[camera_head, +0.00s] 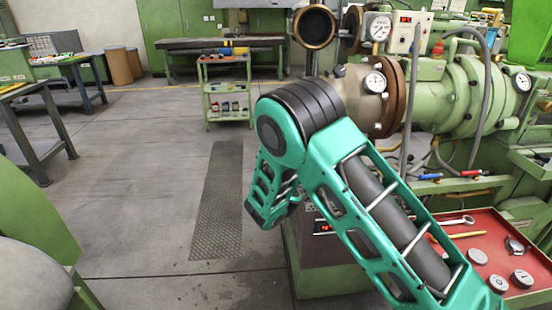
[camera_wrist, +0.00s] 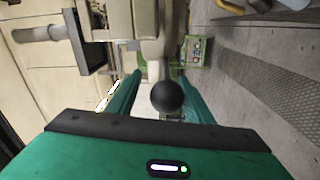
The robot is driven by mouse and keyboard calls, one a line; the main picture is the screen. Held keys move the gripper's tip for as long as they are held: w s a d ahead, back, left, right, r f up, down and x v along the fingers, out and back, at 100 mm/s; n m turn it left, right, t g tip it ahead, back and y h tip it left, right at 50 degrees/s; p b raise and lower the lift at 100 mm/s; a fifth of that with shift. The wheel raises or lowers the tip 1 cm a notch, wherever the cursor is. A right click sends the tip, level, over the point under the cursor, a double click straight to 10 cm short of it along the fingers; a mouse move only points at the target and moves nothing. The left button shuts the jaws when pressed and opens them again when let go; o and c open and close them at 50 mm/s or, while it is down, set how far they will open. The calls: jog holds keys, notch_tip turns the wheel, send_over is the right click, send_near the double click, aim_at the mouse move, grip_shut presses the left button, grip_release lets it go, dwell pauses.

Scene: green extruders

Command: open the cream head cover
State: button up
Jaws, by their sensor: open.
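A cream block, which looks like the head cover (camera_wrist: 146,20), shows at the top middle of the wrist view. A round black knob (camera_wrist: 167,97) shows in front of it, between my fingers; I cannot tell whether it joins the cover. My gripper (camera_wrist: 160,80) is open, with its teal fingers on either side of the knob and no visible contact. In the head view, the cream-grey extruder head (camera_head: 350,88) is partly hidden behind my teal arm. My gripper's fingers are hidden there.
A red tray (camera_head: 470,222) with tools and gauges lies at the lower right. The green extruder barrel (camera_head: 470,95) runs right from the brown flange (camera_head: 388,97). A green cart (camera_head: 228,95) stands behind. The floor at left centre is clear.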

jog(key=s, duration=1)
jog(key=shift+s+d, duration=0.25)
jog(key=shift+d, duration=0.2)
jog(key=shift+f, duration=0.1)
